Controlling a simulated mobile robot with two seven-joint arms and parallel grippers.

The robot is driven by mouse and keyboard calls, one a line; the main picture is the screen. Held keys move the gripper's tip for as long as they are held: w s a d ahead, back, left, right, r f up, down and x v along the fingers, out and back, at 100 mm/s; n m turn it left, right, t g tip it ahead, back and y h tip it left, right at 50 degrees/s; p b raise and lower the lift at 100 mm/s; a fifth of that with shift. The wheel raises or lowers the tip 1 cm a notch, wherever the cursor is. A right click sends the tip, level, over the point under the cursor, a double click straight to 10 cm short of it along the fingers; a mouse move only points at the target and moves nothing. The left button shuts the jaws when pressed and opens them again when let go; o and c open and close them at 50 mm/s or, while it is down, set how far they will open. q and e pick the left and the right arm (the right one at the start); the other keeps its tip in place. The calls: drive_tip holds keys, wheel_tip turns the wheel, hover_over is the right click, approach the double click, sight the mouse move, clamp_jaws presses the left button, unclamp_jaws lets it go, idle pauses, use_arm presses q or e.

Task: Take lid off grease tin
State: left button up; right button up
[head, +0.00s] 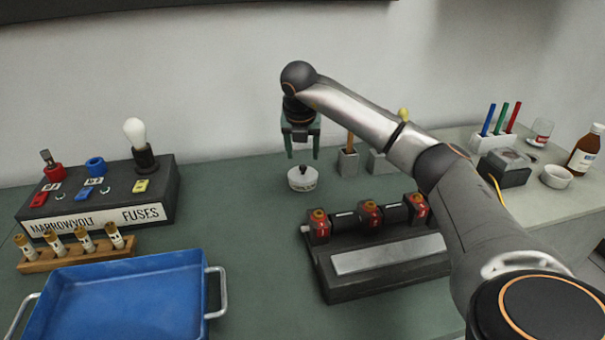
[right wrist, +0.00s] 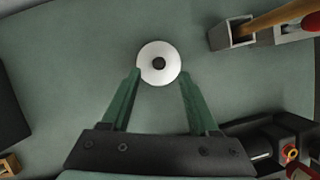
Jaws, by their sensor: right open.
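The grease tin (head: 302,182) is a small round white tin standing on the green bench top. Its white lid (right wrist: 149,71) with a dark knob (right wrist: 159,64) in the middle shows from above in the right wrist view, and the lid is on the tin. My right gripper (head: 302,154) is open and empty, pointing down above the tin. In the right wrist view the two green fingers (right wrist: 160,84) reach toward the tin's near edge, one to each side. My left gripper is not in view.
A black fuse holder block (head: 390,258) stands right and in front of the tin. Grey holders (head: 348,162) are close behind right. A blue tray (head: 130,300) and the Marrowvolt fuse box (head: 100,205) are at left. The bench left of the tin is clear.

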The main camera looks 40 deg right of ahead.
sight(303, 167)
drive_tip(key=x, duration=0.5)
drive_tip(key=shift+a+f, duration=0.1)
clamp_jaws()
idle(0.3)
